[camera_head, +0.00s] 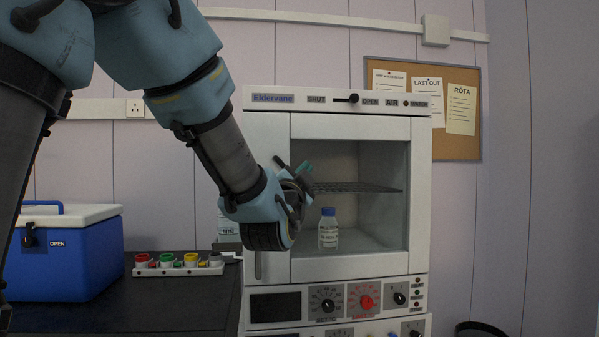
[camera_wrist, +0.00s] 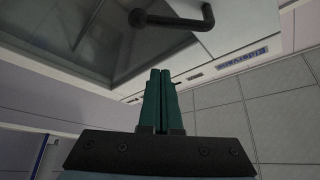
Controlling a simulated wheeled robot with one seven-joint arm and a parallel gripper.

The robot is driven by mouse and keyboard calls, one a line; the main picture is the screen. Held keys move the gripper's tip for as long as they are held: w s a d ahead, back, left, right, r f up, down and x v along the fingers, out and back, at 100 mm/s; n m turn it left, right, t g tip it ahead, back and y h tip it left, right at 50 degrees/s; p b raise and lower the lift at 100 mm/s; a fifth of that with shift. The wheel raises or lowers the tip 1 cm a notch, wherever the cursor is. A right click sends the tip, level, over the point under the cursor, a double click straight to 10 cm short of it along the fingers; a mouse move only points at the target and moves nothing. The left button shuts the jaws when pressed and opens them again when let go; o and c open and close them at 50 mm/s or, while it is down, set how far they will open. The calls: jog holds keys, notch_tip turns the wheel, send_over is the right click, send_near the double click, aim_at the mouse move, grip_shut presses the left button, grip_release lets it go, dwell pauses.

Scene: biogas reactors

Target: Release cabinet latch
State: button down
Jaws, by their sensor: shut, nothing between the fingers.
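The white cabinet (camera_head: 420,200) marked Eldervane stands in the middle, its windowed door apparently shut. On its top panel a small black latch (camera_head: 346,98) sits between the SHUT and OPEN labels, its round end towards OPEN. My gripper (camera_head: 304,168) is in front of the left part of the door, below the latch and apart from it. In the wrist view its green fingers (camera_wrist: 160,75) are together and empty. A black bent bar (camera_wrist: 185,30) sticks out from the door beyond the fingertips; I cannot make it out clearly in the head view, where my gripper covers that area.
Knobs (camera_head: 366,301) line the lower panel. A blue cooler (camera_head: 65,260) and a strip of coloured sockets (camera_head: 178,263) occupy the dark bench (camera_head: 150,310) at left.

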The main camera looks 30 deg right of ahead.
aim_at(282, 166)
jog(key=shift+w+d+f+p, duration=0.15)
jog(key=shift+w+p, duration=0.25)
jog(key=shift+w, duration=0.45)
jog(key=shift+w+d+f+p, duration=0.1)
jog(key=shift+w+f+p, duration=0.1)
jog(key=shift+w+p, duration=0.45)
jog(key=shift+w+d+f+p, duration=0.1)
jog(key=shift+w+f+p, duration=0.1)
jog(key=shift+w, duration=0.8)
jog(key=m+g, duration=0.1)
jog(key=a+f+m+g+b, duration=0.1)
jog(key=m, duration=0.1)
jog(key=shift+w, duration=0.15)
